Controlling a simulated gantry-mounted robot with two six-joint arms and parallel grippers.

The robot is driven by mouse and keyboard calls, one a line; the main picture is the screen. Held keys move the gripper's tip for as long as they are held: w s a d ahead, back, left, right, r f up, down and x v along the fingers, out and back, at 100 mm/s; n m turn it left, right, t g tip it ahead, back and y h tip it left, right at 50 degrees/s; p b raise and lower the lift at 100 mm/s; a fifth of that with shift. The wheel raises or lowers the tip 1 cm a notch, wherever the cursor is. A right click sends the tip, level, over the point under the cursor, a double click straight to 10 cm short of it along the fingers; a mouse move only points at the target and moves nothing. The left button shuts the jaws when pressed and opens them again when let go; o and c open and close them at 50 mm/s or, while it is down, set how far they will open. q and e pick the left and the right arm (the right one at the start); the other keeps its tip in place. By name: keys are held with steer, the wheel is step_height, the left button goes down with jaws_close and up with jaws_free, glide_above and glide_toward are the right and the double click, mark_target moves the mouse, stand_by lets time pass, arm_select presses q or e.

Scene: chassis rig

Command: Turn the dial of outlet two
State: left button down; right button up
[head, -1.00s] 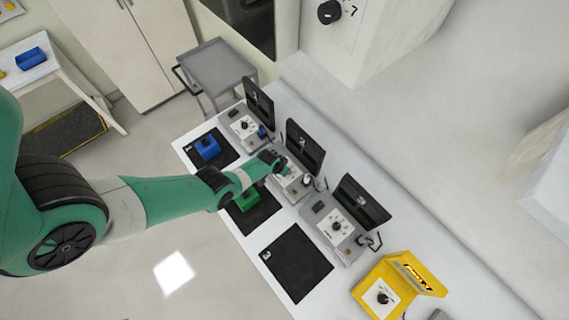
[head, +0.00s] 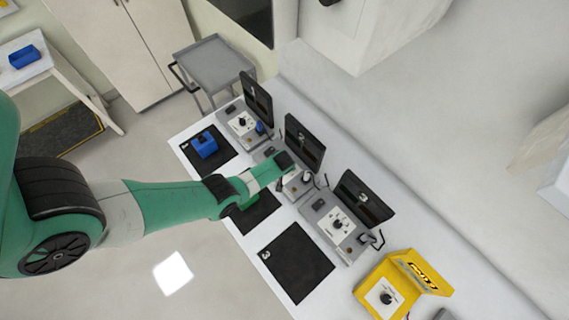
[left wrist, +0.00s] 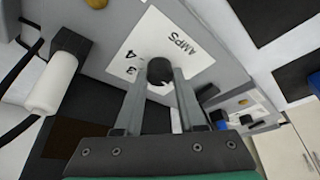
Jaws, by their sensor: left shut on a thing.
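Outlet two is the middle grey unit (head: 297,186) with a black upright panel (head: 304,143) behind it, in the head view. My left arm reaches over it from the left and largely hides its face. In the left wrist view its black round dial (left wrist: 159,70) sits on a white plate (left wrist: 176,36) marked "AMPS", with the digits 3 and 4 visible. My left gripper (left wrist: 158,82) has one finger on each side of the dial and is shut on it. My right gripper is in neither view.
Similar outlets stand on either side, one behind (head: 243,124) and one in front (head: 337,226). The third mat (head: 297,264) is bare. A yellow box (head: 384,297) stands at the front right.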

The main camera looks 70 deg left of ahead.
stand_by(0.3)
arm_select(q)
steer(key=c, duration=0.5)
jaws_free()
steer(key=shift+r, duration=0.1)
steer(key=p+v, duration=1.1)
steer(key=p, duration=0.1)
steer(key=shift+r, duration=0.15)
steer(key=shift+d, duration=0.15)
